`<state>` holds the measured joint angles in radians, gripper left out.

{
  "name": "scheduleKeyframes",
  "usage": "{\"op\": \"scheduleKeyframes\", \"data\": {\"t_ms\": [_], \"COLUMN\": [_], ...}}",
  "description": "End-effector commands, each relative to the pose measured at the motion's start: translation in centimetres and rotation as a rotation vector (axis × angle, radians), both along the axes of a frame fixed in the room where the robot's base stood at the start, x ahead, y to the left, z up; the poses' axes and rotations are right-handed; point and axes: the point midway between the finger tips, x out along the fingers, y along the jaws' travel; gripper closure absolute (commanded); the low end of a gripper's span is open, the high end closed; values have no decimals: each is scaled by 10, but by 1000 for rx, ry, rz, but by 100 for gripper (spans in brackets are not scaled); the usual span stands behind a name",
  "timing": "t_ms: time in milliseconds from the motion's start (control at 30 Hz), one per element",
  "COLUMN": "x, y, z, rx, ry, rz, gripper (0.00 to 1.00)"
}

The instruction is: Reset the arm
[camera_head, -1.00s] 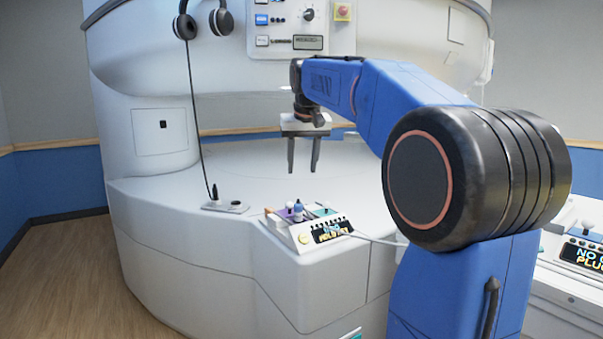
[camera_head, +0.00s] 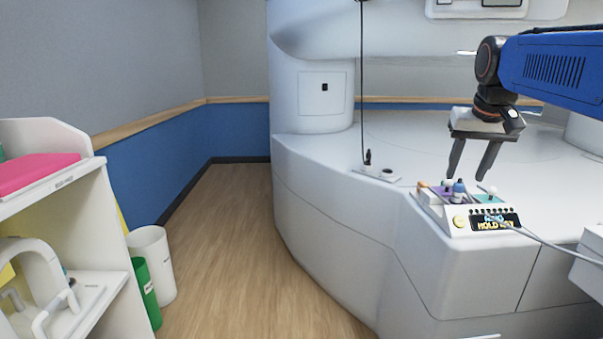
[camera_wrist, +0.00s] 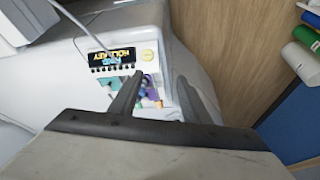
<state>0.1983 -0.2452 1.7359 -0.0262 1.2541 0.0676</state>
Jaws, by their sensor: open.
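My gripper (camera_head: 476,172) hangs below my blue arm at the right of the head view. Its two dark fingers point down and are apart, with nothing between them. It is above the white magnet's ledge, just over a small control box (camera_head: 483,222) with a dark lettered display. The wrist view also shows my gripper (camera_wrist: 163,85) with its fingers spread, and the control box (camera_wrist: 118,62) beyond them.
The white magnet housing (camera_head: 335,215) fills the centre and right. A small socket plate (camera_head: 388,175) with a cable sits on its ledge. A white shelf unit (camera_head: 85,235), a white bin (camera_head: 153,258) and a green bin (camera_head: 146,290) stand at left. Wooden floor (camera_head: 235,240) between is clear.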

Motion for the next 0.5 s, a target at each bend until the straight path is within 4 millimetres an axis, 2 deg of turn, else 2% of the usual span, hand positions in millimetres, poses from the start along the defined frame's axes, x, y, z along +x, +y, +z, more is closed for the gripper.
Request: {"op": "scheduleKeyframes", "data": {"t_ms": [33, 200, 367, 500], "x": [-18, -70, -120, -164], "y": [11, 39, 62, 78], "z": [-11, -55, -101, -147], "rx": [0, -1, -2, -2], "ry": [-1, -4, -7, -9], "rz": [18, 76, 127, 173], "gripper": [57, 57, 57, 57]}}
